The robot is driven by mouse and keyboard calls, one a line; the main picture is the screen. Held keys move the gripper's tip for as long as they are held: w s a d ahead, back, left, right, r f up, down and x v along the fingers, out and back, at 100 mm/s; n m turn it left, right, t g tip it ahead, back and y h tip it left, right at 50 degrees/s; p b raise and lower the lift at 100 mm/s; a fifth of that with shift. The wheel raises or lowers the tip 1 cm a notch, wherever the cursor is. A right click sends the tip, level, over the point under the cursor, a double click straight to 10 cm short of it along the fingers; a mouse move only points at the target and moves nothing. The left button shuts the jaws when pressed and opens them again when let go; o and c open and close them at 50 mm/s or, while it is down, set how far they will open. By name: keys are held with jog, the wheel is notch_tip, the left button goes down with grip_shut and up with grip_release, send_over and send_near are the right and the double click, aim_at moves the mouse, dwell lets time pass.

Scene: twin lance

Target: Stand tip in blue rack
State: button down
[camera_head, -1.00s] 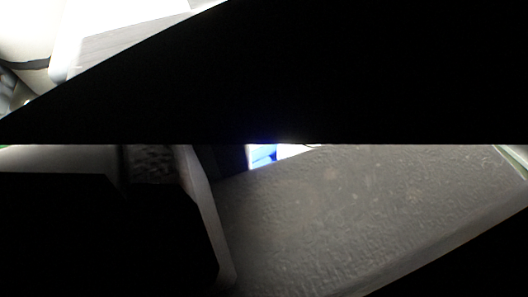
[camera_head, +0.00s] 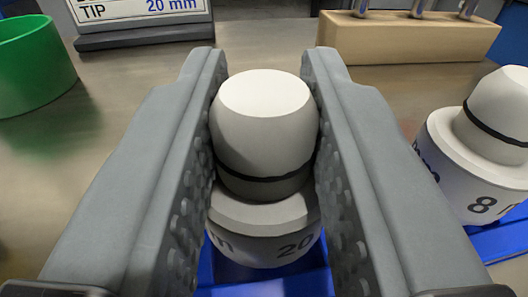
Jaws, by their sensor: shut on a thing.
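My gripper (camera_head: 264,62) is shut on a white tip (camera_head: 262,115) with a rounded, flat-topped head, a dark ring and a wider base marked 20. The two grey ribbed fingers press on its left and right sides. The tip looks upright. Blue rack (camera_head: 268,284) surface shows just below and around its base; whether the tip is seated or held slightly above it I cannot tell. A second white tip (camera_head: 478,150), marked 8, stands to the right over blue rack surface.
A sign (camera_head: 140,14) reading TIP 20 mm stands at the back left. A green round container (camera_head: 38,62) is at the left edge. A tan block (camera_head: 410,40) with several metal rods is at the back right. Bare table lies between them.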

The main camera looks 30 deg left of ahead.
jog(key=shift+f, duration=0.15)
jog(key=c, duration=1.2)
grip_release()
jog(key=shift+c, duration=0.2)
jog(key=shift+s+r, duration=0.1)
jog(key=shift+r, duration=0.1)
jog(key=v, duration=1.1)
jog(key=shift+s+d, duration=0.2)
jog(key=shift+s, duration=0.15)
